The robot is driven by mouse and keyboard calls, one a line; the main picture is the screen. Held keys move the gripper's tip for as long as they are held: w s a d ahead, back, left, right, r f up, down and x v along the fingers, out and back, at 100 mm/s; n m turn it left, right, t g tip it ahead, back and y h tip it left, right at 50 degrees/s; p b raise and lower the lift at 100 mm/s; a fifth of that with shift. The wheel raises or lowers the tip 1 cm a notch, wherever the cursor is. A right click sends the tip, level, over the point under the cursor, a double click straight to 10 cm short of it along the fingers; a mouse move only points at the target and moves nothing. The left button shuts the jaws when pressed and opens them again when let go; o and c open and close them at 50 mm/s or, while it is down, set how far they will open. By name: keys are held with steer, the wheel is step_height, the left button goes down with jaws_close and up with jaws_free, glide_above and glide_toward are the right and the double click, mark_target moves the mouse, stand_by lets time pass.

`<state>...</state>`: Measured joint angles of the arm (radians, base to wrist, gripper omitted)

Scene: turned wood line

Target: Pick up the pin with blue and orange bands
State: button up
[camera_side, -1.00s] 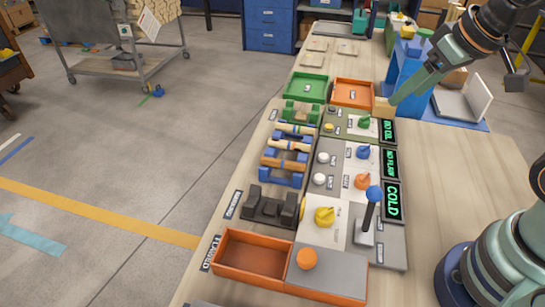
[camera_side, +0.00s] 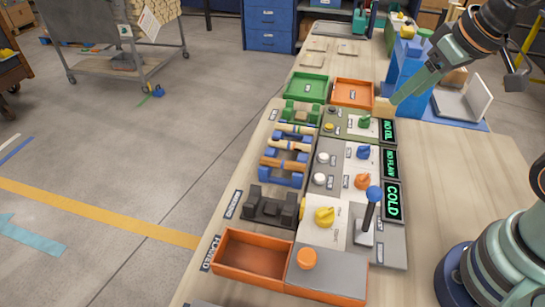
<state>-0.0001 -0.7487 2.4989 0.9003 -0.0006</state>
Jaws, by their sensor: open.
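Several turned wood pins lie across the blue and green cradles at the middle left of the bench. The far pin (camera_side: 297,130) is pale wood with darker marks. The middle pin (camera_side: 288,145) is pale, and the near pin (camera_side: 284,163) is browner. The bands are too small to tell which pin has blue and orange. My gripper (camera_side: 392,102) is at the end of the green link, right of and beyond the pins and clear of them. It is open, seen nearly edge-on, with no pin in it.
A control panel with knobs, a blue-topped lever (camera_side: 374,194) and lit displays (camera_side: 392,200) stands right of the pins. A green tray (camera_side: 306,88) and an orange tray (camera_side: 353,93) lie beyond. An empty orange bin (camera_side: 252,258) is in front. The bench's right side has free room.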

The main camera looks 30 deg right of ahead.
steer(key=w+a+r+n+g, duration=0.2)
steer(key=w+n, duration=0.1)
steer(key=w, duration=0.3)
steer(key=n+g, duration=0.4)
steer(key=n, duration=0.2)
glide_above(289, 142)
step_height(289, 142, down, 12)
step_height(289, 142, down, 12)
steer(key=shift+r, duration=0.2)
jaws_close()
